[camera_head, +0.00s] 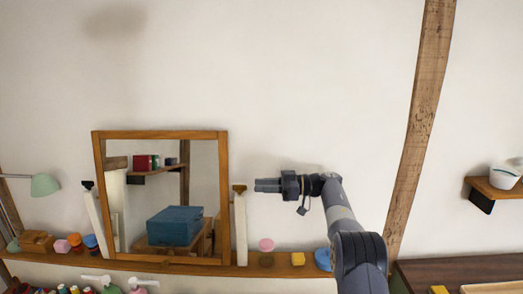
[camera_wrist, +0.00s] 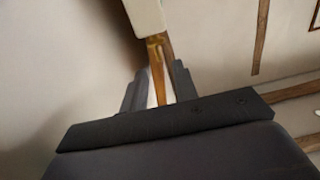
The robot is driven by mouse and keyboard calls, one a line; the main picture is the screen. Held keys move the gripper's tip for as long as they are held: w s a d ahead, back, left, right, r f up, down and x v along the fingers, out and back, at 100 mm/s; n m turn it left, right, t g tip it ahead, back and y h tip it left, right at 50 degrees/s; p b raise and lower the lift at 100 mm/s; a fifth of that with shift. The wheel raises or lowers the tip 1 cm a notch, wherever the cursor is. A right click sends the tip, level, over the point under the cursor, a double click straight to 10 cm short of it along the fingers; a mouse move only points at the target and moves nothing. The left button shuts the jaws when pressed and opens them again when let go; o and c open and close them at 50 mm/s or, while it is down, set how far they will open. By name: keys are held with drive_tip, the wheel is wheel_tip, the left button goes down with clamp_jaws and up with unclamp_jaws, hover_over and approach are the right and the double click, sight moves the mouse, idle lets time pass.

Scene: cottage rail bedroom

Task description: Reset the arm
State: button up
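My arm rises from the lower right in the head view and bends left in front of the pale wall. My gripper (camera_head: 262,185) points left, just above and right of a white post with a brown top (camera_head: 240,225). In the wrist view my gripper (camera_wrist: 162,78) shows two dark fingers with a gap between them. A wooden strip (camera_wrist: 157,75) shows through the gap, and nothing appears held. A cream block-like shape (camera_wrist: 145,15) lies beyond the fingertips; I cannot tell what it is or whether it is near.
A wood-framed mirror (camera_head: 223,200) stands on a wooden rail (camera_head: 205,269) along the wall. A pink item (camera_head: 266,245), yellow block (camera_head: 298,259) and blue item (camera_head: 322,259) sit below my arm. A wooden beam (camera_head: 420,120) runs up right. The wall above is clear.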

drive_tip(key=a+p, duration=0.1)
drive_tip(key=a, duration=0.5)
drive_tip(key=shift+r, duration=0.1)
idle(0.4)
drive_tip(key=d+b, duration=0.3)
drive_tip(key=d, duration=0.8)
drive_tip(key=a+p, duration=0.3)
drive_tip(key=a, duration=0.7)
drive_tip(key=shift+a, duration=0.55)
drive_tip(key=shift+d+m+t, duration=0.15)
drive_tip(key=shift+m+t, duration=0.25)
drive_tip(key=shift+t, duration=0.2)
drive_tip(key=shift+m+t, duration=0.3)
drive_tip(key=shift+t, duration=0.2)
